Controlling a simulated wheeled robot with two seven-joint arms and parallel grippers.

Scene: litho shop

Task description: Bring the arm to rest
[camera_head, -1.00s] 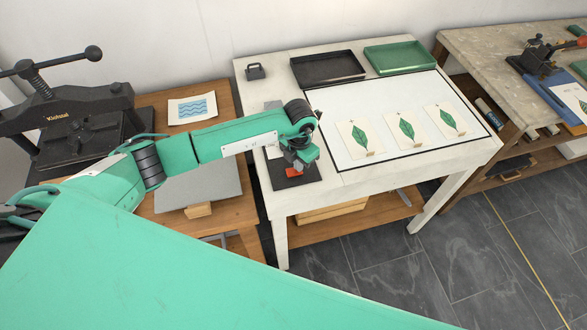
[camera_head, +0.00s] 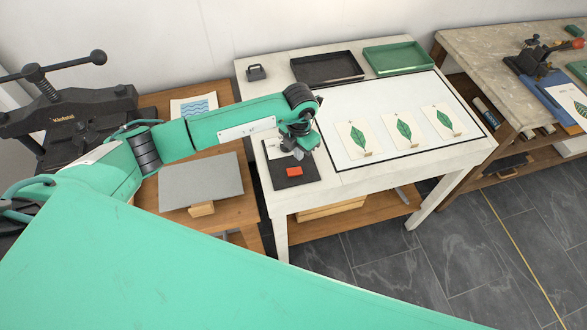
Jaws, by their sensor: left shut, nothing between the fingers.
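My left arm comes in from the left and reaches over the wooden table to the white table (camera_head: 262,215). Its gripper (camera_head: 298,153) is shut and empty, above the back edge of a dark square pad (camera_head: 309,174). A small red block (camera_head: 294,171) lies on that pad, just in front of and below the gripper. The fingertips are small and partly hidden by the wrist. My right gripper is not in view.
Three leaf prints (camera_head: 404,130) lie on a white board right of the gripper. A black tray (camera_head: 328,78) and a green tray (camera_head: 398,68) stand behind. A grey slab (camera_head: 200,182) lies on the wooden table, with a black press (camera_head: 65,128) at left.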

